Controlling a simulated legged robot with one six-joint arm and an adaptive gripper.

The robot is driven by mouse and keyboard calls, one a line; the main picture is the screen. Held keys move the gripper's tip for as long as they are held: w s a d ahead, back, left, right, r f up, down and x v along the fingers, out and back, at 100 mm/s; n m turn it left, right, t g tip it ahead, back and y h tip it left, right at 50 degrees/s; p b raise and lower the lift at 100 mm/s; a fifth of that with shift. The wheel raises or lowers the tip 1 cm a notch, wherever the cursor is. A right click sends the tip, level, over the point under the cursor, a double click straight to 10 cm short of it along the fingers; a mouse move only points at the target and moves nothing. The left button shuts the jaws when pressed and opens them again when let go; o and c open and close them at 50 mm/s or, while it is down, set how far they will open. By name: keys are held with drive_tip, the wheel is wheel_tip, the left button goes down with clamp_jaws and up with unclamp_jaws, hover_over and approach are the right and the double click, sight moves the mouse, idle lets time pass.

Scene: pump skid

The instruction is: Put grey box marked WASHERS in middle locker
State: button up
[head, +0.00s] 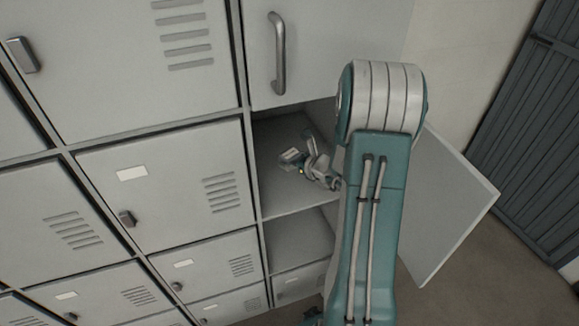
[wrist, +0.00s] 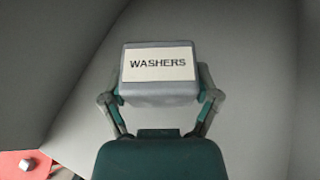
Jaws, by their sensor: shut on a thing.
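The grey box marked WASHERS (wrist: 158,90) is held between the two fingers of my gripper (wrist: 159,95) in the wrist view, its label facing the camera. In the head view the small box (head: 291,155) is at the tip of my gripper (head: 303,161), inside the open locker compartment (head: 284,192) in the middle of the column. The box appears above the compartment floor; whether it touches is not clear. Plain grey walls surround the box in the wrist view. My arm hides part of the compartment's right side.
The open locker door (head: 455,215) swings out to the right, behind my arm. A shut door with a bar handle (head: 278,52) is above the compartment. Another open space (head: 298,240) lies below. Shut lockers (head: 165,190) fill the left. A red surface (wrist: 22,165) shows at the wrist view's lower left.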

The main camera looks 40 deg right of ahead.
sight(293, 175)
drive_tip(key=f, duration=0.4)
drive_tip(key=shift+d+f, duration=0.3)
drive_tip(key=shift+f, duration=0.1)
drive_tip(key=shift+a, duration=0.1)
drive_tip(key=o, duration=1.1)
drive_tip(key=v, duration=0.7)
drive_tip(key=shift+s, duration=0.25)
